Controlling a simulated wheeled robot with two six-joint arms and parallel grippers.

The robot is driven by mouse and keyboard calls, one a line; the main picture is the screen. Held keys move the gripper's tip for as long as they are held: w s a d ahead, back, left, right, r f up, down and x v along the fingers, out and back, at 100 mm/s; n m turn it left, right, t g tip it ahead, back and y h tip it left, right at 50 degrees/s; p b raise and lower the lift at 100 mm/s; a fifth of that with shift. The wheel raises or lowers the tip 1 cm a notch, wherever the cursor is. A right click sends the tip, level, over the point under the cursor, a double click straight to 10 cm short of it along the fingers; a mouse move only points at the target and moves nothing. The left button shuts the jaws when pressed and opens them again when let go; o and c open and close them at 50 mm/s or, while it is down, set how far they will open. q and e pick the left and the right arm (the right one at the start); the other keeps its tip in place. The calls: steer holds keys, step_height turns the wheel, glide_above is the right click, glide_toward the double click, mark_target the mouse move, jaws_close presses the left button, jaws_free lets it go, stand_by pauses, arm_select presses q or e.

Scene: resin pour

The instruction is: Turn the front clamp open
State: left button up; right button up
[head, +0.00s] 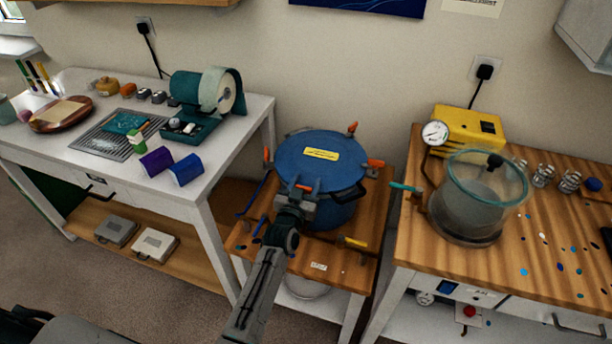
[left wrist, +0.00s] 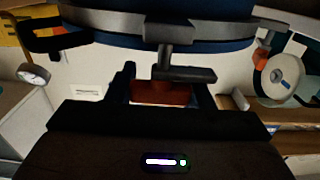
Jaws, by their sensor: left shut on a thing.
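The blue pressure pot (head: 327,212) stands on a small wooden table, with its blue lid (head: 318,152) on and a yellow label on top. Orange-handled clamps sit around the rim: one at the left (head: 266,155), one at the back (head: 352,128) and one at the right (head: 375,163). My left gripper (head: 296,196) is at the front of the rim and largely hides the front clamp. In the left wrist view, my gripper (left wrist: 163,98) is shut on the front clamp's red-orange handle (left wrist: 160,92), below a dark metal bolt and bar at the rim. My right gripper is not in view.
A glass chamber (head: 470,205) with a gauge (head: 435,133) stands on the right workbench (head: 550,240), by a yellow pump (head: 468,130). A teal hose end (head: 405,187) juts left. The white table (head: 215,155) at left holds rolls and tools. A black handle (head: 347,194) projects from the pot.

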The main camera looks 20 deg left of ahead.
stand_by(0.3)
arm_select(q)
steer(key=o, duration=1)
steer(key=shift+c, duration=0.2)
steer(key=shift+s+f+b, duration=0.15)
steer(key=shift+s+b, duration=0.15)
steer(key=shift+s, duration=0.15)
steer(key=s+b, duration=0.3)
steer(key=s, duration=0.7)
steer(key=shift+a+b, duration=0.15)
steer(key=shift+b, duration=0.15)
